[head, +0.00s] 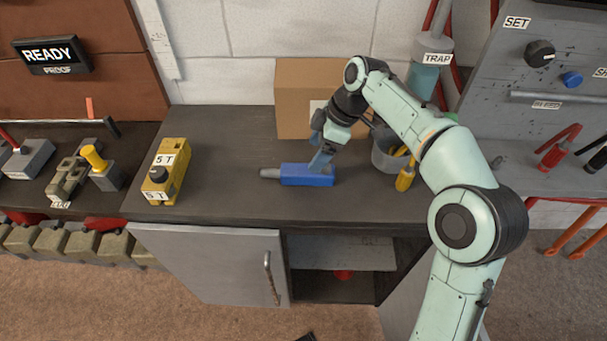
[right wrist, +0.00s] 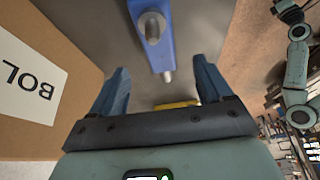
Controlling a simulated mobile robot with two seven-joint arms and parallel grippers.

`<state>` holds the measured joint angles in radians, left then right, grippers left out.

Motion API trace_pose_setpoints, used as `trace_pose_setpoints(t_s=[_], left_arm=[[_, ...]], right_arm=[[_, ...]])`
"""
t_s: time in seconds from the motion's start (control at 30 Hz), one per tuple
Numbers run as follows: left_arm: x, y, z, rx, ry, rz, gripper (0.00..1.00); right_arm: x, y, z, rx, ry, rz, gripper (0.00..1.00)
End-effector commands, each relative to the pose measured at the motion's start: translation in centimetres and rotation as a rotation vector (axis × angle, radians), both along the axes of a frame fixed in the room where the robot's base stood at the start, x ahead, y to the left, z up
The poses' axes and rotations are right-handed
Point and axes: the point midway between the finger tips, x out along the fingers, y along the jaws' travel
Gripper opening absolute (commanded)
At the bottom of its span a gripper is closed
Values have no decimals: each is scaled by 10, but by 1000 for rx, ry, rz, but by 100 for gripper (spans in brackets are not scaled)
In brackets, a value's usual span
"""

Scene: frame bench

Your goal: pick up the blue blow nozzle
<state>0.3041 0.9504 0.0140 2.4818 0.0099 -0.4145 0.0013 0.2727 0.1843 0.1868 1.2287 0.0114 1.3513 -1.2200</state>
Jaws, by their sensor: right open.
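The blue blow nozzle (head: 308,175) lies on the dark bench top, its grey tip pointing left. In the right wrist view the nozzle (right wrist: 164,48) comes in from the top edge, its grey tip showing in the gap between my two fingers. My right gripper (head: 320,161) is open and empty, pointing down over the nozzle's blue body. Its fingers (right wrist: 160,68) stand apart on either side of the nozzle in the right wrist view. They hide part of the nozzle in the head view; whether they touch it I cannot tell. My left gripper is not in view.
A cardboard box (head: 292,100) stands behind the nozzle. A grey pot (head: 383,155) with yellow-handled tools stands close on the right. A yellow block marked 5 T (head: 170,172) stands on the left. The bench between block and nozzle is clear. A cabinet door (head: 215,262) is below.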

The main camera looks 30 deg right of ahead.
Motion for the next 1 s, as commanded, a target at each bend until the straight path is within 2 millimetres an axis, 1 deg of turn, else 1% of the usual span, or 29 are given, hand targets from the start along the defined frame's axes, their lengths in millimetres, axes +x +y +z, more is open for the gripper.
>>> trace_pose_setpoints(t_s=[0.03, 0.27, 0.4, 0.53, 0.63, 0.87, 0.97, 1.0], left_arm=[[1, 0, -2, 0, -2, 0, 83], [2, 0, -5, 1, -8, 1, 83], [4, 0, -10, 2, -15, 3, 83], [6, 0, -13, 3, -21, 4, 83], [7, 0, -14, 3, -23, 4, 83], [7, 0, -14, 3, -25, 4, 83], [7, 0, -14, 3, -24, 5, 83], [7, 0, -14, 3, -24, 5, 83]], right_arm=[[1, 3, -8, 0, 1, 0, 79], [4, 7, -23, -1, 1, 0, 79], [7, 12, -44, -1, 3, 1, 79], [10, 18, -60, 0, 1, 0, 79], [12, 20, -66, 0, 0, 0, 79], [12, 20, -66, -1, -2, -1, 79], [12, 20, -66, -1, -2, -1, 49], [12, 20, -66, -1, -2, -1, 36]])
